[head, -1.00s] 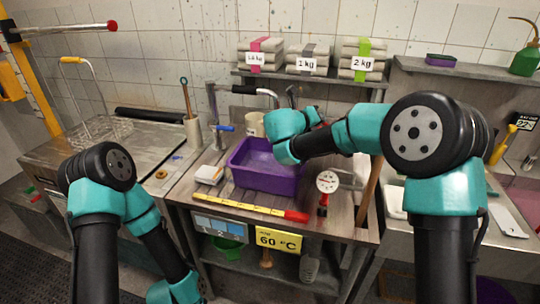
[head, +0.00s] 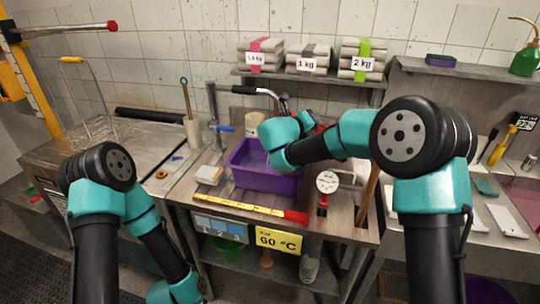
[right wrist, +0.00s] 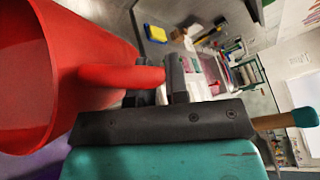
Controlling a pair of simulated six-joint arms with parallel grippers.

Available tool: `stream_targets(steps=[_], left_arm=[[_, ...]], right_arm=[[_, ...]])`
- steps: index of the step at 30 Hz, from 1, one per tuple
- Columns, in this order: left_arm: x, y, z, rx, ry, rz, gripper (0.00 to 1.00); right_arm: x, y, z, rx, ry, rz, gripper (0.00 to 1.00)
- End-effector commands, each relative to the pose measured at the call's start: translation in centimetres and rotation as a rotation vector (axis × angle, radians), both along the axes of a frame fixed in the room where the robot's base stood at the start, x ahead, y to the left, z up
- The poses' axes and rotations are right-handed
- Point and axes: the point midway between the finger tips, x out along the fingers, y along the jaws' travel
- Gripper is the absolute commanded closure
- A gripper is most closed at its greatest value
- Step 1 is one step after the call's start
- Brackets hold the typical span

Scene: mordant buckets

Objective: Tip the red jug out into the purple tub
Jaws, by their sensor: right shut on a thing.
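The red jug (right wrist: 35,70) fills the left of the right wrist view, its wide mouth facing the left edge of that picture. My right gripper (right wrist: 172,82) is shut on the jug's handle (right wrist: 120,76). In the head view my right arm hides most of the jug and the gripper. A purple patch also shows below the jug in the right wrist view (right wrist: 35,163). I cannot see any contents in the jug. My left gripper is out of view, below the head picture.
A yellow strip (head: 230,203) with a red end lies in front of the tub. A small white-topped block (head: 209,175) sits left of the tub. A shelf with weighted bundles (head: 312,65) hangs above.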

Motion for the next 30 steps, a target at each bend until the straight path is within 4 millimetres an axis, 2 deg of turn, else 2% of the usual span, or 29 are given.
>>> stream_targets(steps=[30], left_arm=[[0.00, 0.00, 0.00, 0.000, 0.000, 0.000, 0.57]], right_arm=[[-0.01, 0.40, 0.11, -0.043, -0.007, -0.002, 1.00]])
